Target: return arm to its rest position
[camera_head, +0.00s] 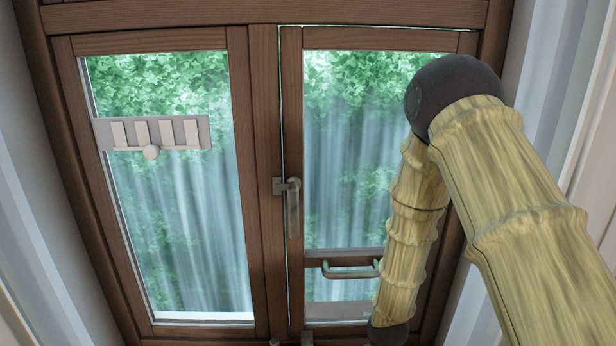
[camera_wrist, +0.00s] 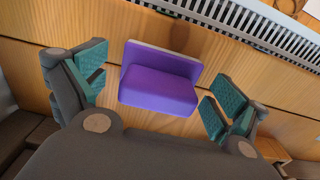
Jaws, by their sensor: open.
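My arm (camera_head: 500,190), with a bamboo-like surface and a dark round elbow, is bent at the right of the head view. Its upper part comes from the lower right, and its forearm hangs down in front of the right window pane. My gripper is out of the head view. In the wrist view my gripper (camera_wrist: 156,97) is open, with teal pads on both fingers and nothing held. A purple block-like object (camera_wrist: 160,90) with a pale edge lies beyond the fingers on a wooden surface; it appears in the gap between them, apart from both.
A brown wooden window (camera_head: 265,150) with a lever handle (camera_head: 292,205) and a lower bar handle (camera_head: 350,270) stands ahead. A grey panel with pale tabs (camera_head: 180,133) is at its left pane. A slatted grille (camera_wrist: 250,30) runs along the top of the wrist view.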

